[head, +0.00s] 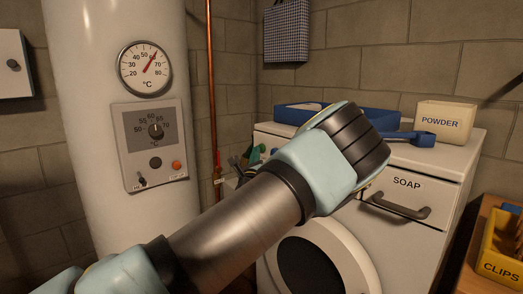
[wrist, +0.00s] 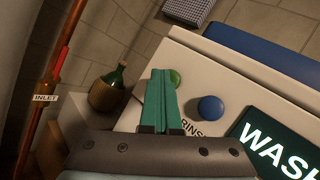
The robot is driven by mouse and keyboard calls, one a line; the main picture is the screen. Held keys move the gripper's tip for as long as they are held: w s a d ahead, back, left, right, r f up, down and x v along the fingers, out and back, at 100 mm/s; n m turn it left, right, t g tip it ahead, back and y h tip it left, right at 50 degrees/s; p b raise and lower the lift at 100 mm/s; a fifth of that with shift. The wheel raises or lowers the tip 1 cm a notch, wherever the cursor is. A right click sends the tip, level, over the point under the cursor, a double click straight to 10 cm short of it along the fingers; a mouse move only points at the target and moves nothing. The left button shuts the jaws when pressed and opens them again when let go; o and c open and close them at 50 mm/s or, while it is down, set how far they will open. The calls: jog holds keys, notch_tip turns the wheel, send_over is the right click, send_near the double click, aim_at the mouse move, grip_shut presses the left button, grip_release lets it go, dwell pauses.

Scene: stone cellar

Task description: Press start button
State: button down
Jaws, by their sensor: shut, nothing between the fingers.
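A round green button (wrist: 175,78) sits on the white front panel of the washing machine (wrist: 225,70). My gripper (wrist: 161,72) is shut and empty, its two teal fingers together. In the wrist view the fingertips overlap the left edge of the green button; I cannot tell whether they touch it. A blue button (wrist: 210,108) sits to the right, near lettering partly hidden by my gripper. No "start" label shows. In the head view the machine (head: 455,178) has a soap drawer (head: 405,195) and a round door; my arm hides much of its panel.
A dark display reading "WASH" (wrist: 285,140) is right of the buttons. A wicker-covered bottle (wrist: 110,90) and a copper pipe (wrist: 55,75) stand left. A blue tray (head: 290,112) and powder box (head: 446,120) are on the machine. A white boiler (head: 90,60) stands left.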

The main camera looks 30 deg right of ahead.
jog(key=shift+s+a, duration=0.1)
jog(key=shift+a, duration=0.2)
jog(key=shift+s+a, duration=0.2)
jog(key=shift+a, duration=0.75)
jog(key=shift+s+a, duration=0.15)
jog(key=shift+a, duration=0.8)
jog(key=shift+s+a, duration=0.2)
jog(key=shift+a, duration=0.75)
